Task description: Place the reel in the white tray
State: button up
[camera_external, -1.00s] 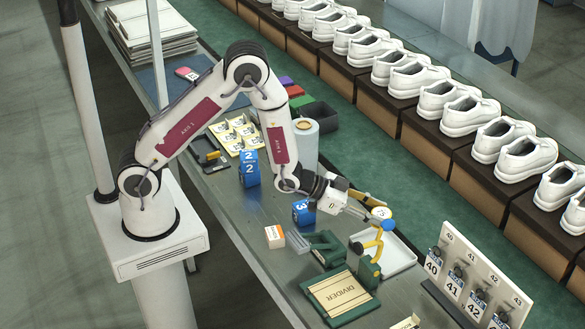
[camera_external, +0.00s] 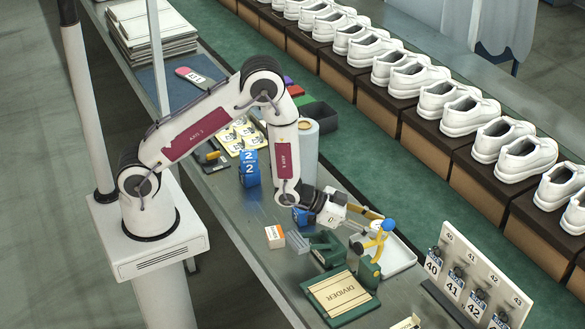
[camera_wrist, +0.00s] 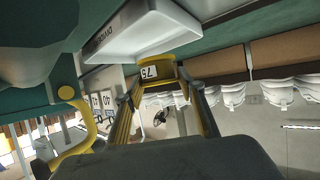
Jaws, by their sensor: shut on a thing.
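My gripper (camera_external: 358,219) reaches right, low over the bench, beside a yellow post. In the wrist view, my gripper (camera_wrist: 160,88) is shut on a yellow-brown piece with a printed number label, which I take to be the reel (camera_wrist: 158,71). In the external view, only a yellow-brown edge of the reel (camera_external: 364,211) shows at the fingertips, and the rest is hidden. The white tray (camera_external: 403,258) lies on the bench just beyond the yellow post, partly covered by it. In the wrist view, the white tray (camera_wrist: 145,42) is above the reel, which appears apart from it.
The yellow post with a blue ball (camera_external: 388,225) stands close to my gripper. Shoes on boxes (camera_external: 475,110) line the far side.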

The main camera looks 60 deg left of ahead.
jog(key=shift+f, duration=2)
jog(key=shift+f, duration=0.1)
jog(key=o, duration=1.1)
jog(key=shift+o, duration=0.2)
jog(key=shift+v, duration=6.05)
jog(key=shift+w+r, duration=0.1)
jog(key=shift+r, duration=0.1)
